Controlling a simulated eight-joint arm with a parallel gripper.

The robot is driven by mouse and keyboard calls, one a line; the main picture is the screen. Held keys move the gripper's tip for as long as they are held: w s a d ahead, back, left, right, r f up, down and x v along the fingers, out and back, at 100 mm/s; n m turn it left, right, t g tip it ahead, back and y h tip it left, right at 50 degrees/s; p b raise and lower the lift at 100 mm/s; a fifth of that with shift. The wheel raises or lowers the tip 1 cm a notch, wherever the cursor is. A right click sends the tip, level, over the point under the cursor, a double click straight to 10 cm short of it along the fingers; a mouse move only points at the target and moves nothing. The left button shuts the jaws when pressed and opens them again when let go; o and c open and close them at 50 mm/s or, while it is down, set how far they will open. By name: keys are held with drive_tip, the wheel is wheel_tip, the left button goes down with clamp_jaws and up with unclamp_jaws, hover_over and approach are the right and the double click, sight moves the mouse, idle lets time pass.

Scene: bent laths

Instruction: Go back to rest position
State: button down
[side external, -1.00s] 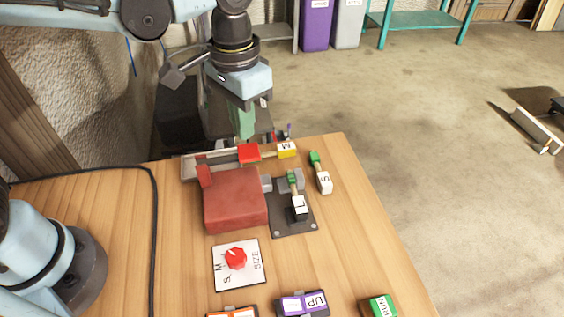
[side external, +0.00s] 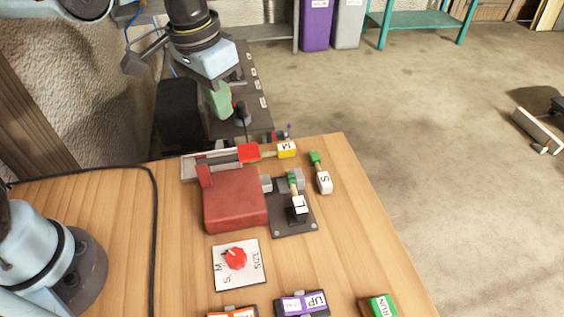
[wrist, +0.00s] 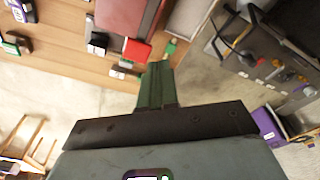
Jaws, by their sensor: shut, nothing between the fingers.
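My gripper (side external: 219,106) is shut and empty, raised beyond the far edge of the wooden table. Its green fingers (wrist: 156,84) are together in the wrist view. On the table (side external: 365,240) stands a red machine block (side external: 234,200) with a red-and-yellow piece marked M (side external: 286,149) lying along its far side. A white-and-green piece marked S (side external: 324,182) lies to the right. A piece marked L (side external: 299,205) sits on the dark plate (side external: 292,228) beside the block.
A size dial (side external: 236,259) with a red knob lies in front of the block. Orange, purple (side external: 302,303) and green (side external: 379,306) buttons line the near edge. A dark panel (side external: 240,65) stands behind the gripper. A black cable (side external: 154,230) runs at left. Open floor lies to the right.

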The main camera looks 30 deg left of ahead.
drive_tip(key=s+a+f+n+t, duration=0.1)
drive_tip(key=s+a+t, duration=0.1)
drive_tip(key=a, duration=0.3)
drive_tip(key=s+a+f+n+t, duration=0.1)
drive_tip(key=s+a+f+t, duration=0.1)
drive_tip(key=a, duration=0.4)
drive_tip(key=shift+a+t+y, duration=0.3)
drive_tip(key=shift+t, duration=0.5)
